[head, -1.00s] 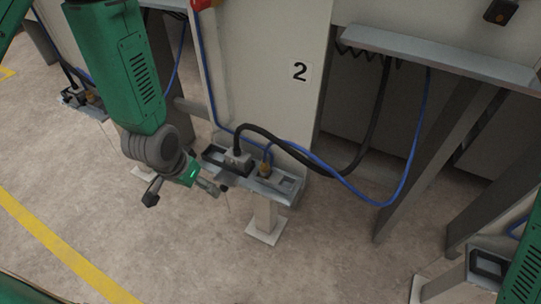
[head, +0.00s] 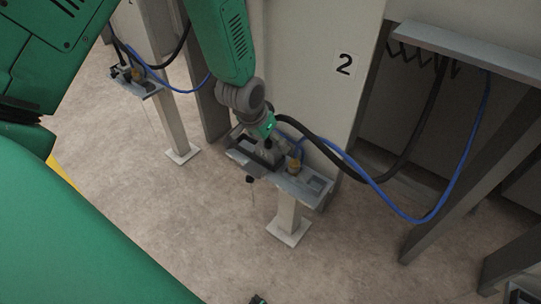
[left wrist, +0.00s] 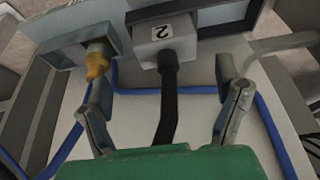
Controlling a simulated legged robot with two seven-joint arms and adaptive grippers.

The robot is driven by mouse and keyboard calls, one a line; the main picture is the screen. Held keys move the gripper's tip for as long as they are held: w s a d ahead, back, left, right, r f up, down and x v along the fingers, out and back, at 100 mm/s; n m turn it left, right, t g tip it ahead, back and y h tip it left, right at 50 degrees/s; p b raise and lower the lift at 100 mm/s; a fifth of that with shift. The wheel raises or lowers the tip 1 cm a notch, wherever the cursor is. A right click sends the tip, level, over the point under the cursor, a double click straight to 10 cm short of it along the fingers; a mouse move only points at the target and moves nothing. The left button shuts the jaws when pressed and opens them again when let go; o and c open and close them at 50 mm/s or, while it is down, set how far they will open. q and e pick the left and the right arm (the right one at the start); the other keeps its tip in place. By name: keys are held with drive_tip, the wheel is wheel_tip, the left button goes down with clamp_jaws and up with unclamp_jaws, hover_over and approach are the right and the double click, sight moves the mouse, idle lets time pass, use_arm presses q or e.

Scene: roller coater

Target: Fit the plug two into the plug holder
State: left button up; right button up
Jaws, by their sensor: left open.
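Plug two (left wrist: 166,35), a grey block with a "2" label and a thick black cable (left wrist: 168,105), shows in the left wrist view. In the head view, plug two (head: 270,153) is partly hidden under my left gripper (head: 265,148). It sits at the shelf-like plug holder (head: 293,186); how it is seated cannot be made out. In the left wrist view my left gripper (left wrist: 165,78) is open, one finger on either side of the plug and cable, with gaps visible. My right gripper cannot be made out.
A yellow connector (left wrist: 97,60) with a blue cable stands beside the plug; it also shows in the head view (head: 293,164). A panel marked 2 (head: 343,64) rises behind the holder. Another holder (head: 137,86) stands at the left.

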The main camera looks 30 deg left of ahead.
sight(269, 146)
use_arm(q)
drive_tip(key=x, duration=0.1)
drive_tip(key=b+x, duration=0.1)
drive_tip(key=x, duration=0.2)
drive_tip(key=shift+s+a+f+b, duration=0.2)
drive_tip(key=shift+a+f+b, duration=0.1)
drive_tip(key=shift+a+b, duration=0.1)
drive_tip(key=shift+w+a+f, duration=0.15)
drive_tip(key=shift+f, duration=0.15)
drive_tip(key=shift+r, duration=0.15)
drive_tip(key=c, duration=0.3)
drive_tip(key=shift+d, duration=0.3)
drive_tip(key=c, duration=1.2)
drive_tip(key=shift+a+r, duration=0.1)
